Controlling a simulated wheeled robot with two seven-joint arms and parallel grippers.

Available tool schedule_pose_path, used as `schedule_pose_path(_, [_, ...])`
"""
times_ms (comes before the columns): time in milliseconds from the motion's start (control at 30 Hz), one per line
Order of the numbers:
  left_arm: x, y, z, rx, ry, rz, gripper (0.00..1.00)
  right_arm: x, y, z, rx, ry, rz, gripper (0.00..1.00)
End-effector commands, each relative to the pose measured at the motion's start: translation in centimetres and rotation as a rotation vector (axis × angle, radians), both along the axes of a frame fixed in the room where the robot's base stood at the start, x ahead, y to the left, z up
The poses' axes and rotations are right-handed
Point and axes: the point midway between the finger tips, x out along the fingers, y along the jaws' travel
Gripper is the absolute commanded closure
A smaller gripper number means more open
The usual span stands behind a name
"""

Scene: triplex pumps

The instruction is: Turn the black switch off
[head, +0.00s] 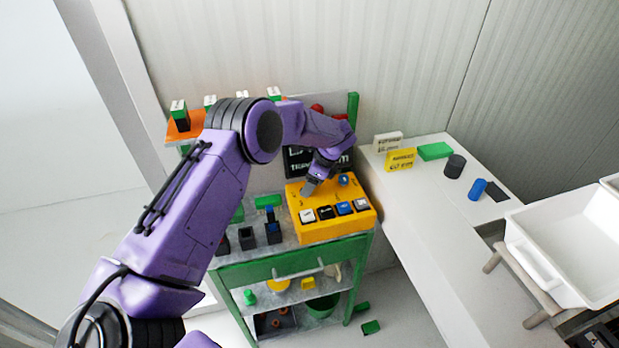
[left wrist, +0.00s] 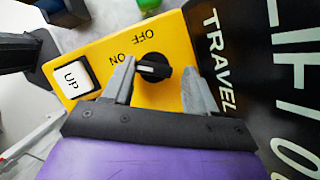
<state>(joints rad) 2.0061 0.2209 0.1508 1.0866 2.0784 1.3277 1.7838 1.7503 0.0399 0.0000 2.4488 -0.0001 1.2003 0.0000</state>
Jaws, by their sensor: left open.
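The black switch (left wrist: 153,67) is a round knob on a yellow control box, with ON and OFF printed beside it. Its white mark points left, toward ON. My left gripper (left wrist: 157,76) is open, with one finger on each side of the knob; I cannot tell whether either finger touches it. In the head view my left gripper (head: 309,188) is over the back left of the yellow box (head: 322,232) and hides the black switch. My right gripper is not in view.
A white UP button (left wrist: 72,77) is near the switch. Several push buttons line the box's front, and a blue knob (head: 343,179) is at its back. A black TRAVEL sign (left wrist: 245,70) stands close to my right-hand finger. A white table (head: 425,220) is on the right.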

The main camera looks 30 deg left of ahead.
Motion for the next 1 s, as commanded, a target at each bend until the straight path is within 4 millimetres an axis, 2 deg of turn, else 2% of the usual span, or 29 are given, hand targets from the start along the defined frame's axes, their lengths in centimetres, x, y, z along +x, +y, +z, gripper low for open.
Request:
schedule_pose_path(200, [0.1,0.0,-0.2,0.001,-0.001,-0.002,0.47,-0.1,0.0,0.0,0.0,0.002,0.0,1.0])
schedule_pose_path(233, [0.1,0.0,-0.2,0.001,-0.001,-0.002,0.5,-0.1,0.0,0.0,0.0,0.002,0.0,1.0])
schedule_pose_path(333, [0.1,0.0,-0.2,0.001,0.0,-0.001,0.83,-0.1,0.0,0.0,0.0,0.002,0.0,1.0])
schedule_pose_path(367, [0.1,0.0,-0.2,0.001,0.0,-0.001,0.88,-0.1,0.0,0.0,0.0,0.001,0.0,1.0])
schedule_pose_path(733, [0.0,-0.2,-0.4,-0.004,0.0,-0.022,0.88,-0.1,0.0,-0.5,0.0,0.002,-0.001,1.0])
schedule_pose_path(1000, [-0.1,-0.3,-0.8,-0.008,-0.001,-0.154,0.88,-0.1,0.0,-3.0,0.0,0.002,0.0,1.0])
